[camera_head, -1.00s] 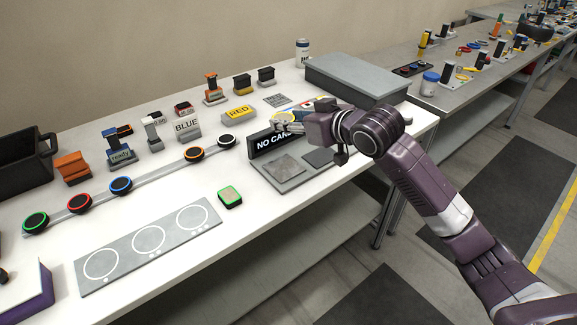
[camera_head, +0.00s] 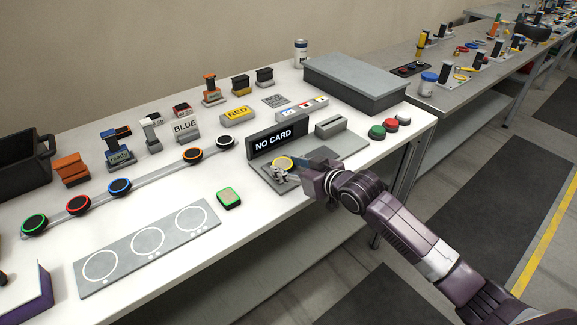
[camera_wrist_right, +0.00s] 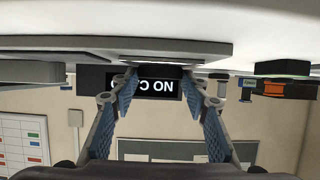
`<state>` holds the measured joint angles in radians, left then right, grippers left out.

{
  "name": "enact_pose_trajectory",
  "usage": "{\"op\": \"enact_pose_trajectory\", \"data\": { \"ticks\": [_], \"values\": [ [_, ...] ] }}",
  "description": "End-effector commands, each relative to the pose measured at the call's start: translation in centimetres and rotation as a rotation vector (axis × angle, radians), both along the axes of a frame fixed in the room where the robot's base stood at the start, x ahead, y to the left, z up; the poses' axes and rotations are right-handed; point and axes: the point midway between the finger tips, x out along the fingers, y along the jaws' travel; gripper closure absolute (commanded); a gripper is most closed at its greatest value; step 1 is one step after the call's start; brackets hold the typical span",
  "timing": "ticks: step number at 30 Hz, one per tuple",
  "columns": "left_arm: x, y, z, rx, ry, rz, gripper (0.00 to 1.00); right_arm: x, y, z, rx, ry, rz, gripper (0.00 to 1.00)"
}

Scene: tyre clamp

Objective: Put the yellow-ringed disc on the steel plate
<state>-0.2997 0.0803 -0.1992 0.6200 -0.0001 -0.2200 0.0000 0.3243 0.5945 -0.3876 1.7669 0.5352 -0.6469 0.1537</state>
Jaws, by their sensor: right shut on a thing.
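The yellow-ringed disc (camera_head: 284,163) is between the fingers of my right gripper (camera_head: 286,173), which is shut on it. The disc is over the steel plate (camera_head: 267,167), in front of the black NO CARD sign (camera_head: 277,140). The gripper and disc hide most of the plate, and I cannot tell whether the disc touches it. In the right wrist view, a dark disc edge (camera_wrist_right: 160,71) shows between the blue-padded fingers, close to the grey base slab. My left gripper is not in view.
A grey slotted block (camera_head: 331,125) stands behind and right of the plate. Other ringed discs line a strip (camera_head: 140,184) at left. A green-ringed square piece (camera_head: 229,197) lies nearby.

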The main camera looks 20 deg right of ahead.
Motion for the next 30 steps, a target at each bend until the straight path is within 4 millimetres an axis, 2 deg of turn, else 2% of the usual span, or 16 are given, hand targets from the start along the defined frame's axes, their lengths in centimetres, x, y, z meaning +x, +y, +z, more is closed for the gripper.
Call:
{"op": "enact_pose_trajectory", "data": {
  "ticks": [6, 7, 11, 22, 26, 30],
  "values": [
    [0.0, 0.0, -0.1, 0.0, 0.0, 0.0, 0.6, 0.0, 0.0, -0.2, 0.001, 0.0, 0.001, 0.82],
    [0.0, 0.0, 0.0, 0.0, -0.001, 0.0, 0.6, 0.0, 0.0, -0.2, 0.0, 0.0, 0.0, 0.56],
    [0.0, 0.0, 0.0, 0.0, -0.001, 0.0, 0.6, 0.0, 0.0, -0.2, 0.001, 0.001, 0.001, 0.41],
    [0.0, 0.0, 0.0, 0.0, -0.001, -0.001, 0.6, -0.2, -0.1, 0.1, 0.001, 0.0, 0.0, 0.4],
    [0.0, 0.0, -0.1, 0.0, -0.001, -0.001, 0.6, -1.3, -0.5, 0.5, 0.0, 0.002, 0.001, 0.4],
    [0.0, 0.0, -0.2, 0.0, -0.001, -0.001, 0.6, -3.3, -1.2, 1.3, -0.002, 0.002, 0.0, 0.4]
  ]
}}
